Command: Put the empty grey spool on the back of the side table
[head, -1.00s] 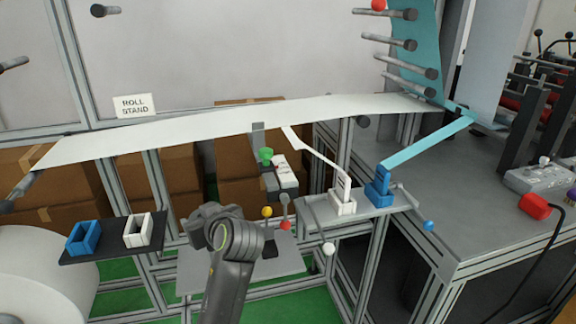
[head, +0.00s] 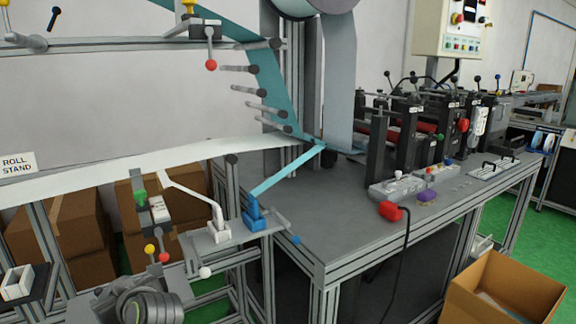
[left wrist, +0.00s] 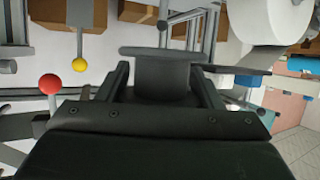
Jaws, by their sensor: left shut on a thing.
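The grey spool (left wrist: 162,78) is between the fingers of my left gripper (left wrist: 163,88) in the left wrist view. Its wide flat flange edge and part of its bare core show; the rest is hidden by the gripper. The gripper is shut on it, and it looks held clear of other things. In the head view my left arm shows at the bottom left, but its fingertips and the spool cannot be made out there. I cannot pick out the side table in either view. My right gripper is not in view.
An open cardboard box (head: 505,288) is at the lower right. A white web (head: 150,158) crosses the left. Green floor shows between the bench and box.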

